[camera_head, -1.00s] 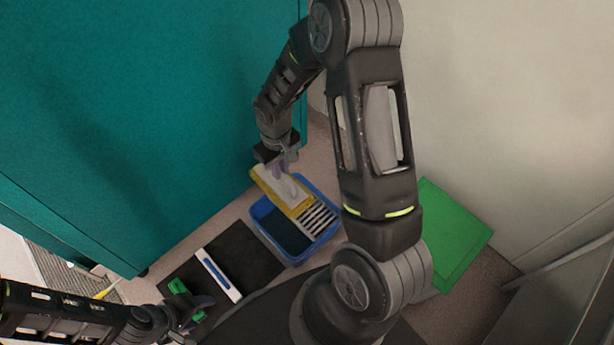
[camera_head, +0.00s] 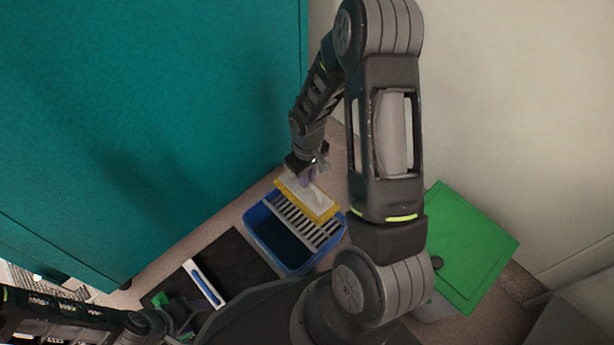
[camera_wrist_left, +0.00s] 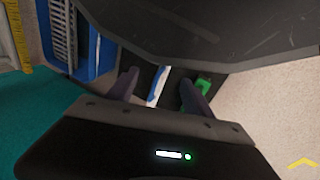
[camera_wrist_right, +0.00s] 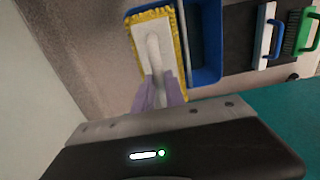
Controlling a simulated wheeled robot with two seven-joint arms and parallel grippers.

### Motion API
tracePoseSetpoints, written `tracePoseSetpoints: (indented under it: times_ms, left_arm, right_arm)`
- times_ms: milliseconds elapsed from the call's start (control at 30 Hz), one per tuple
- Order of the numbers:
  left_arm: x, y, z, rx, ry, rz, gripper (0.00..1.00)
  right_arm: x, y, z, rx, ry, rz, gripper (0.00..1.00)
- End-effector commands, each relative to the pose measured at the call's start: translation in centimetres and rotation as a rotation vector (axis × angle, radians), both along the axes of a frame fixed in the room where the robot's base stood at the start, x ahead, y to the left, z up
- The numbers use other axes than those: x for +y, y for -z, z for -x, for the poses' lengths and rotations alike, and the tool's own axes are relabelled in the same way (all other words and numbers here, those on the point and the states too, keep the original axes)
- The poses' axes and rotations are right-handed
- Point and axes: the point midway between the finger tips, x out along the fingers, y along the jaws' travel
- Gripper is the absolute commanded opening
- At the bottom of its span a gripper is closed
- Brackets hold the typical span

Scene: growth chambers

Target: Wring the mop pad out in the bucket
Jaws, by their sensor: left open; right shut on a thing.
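The mop pad (camera_head: 325,212) is yellow-edged, on a white holder with an upright grip (camera_wrist_right: 153,52). My right gripper (camera_wrist_right: 160,88) is shut on that grip; it also shows in the head view (camera_head: 309,180). The pad is over the far right part of the blue bucket (camera_head: 288,268), above the light slatted grid (camera_head: 290,214). I cannot tell whether the pad touches the slats. The bucket's near left part is dark and open. My left gripper (camera_wrist_left: 158,78) is open and empty, low at the left of the bucket, above the dark mat.
A green-lidded bin (camera_head: 470,240) stands right. A teal cabinet (camera_head: 150,120) and a pale wall close in the back.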

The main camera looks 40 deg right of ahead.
Motion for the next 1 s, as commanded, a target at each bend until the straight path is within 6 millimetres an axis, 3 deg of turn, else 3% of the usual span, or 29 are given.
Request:
tracePoseSetpoints:
  times_ms: [267, 1000]
  left_arm:
    - [0.1, 1.3, -0.2, -0.004, -0.004, -0.002, 0.60]
    - [0.0, 8.0, -1.3, -0.034, -0.019, -0.009, 0.60]
  right_arm:
    - [0.0, 1.5, 0.0, 0.000, 0.000, 0.000, 0.00]
    - [0.0, 9.3, -0.1, -0.001, 0.000, 0.000, 0.00]
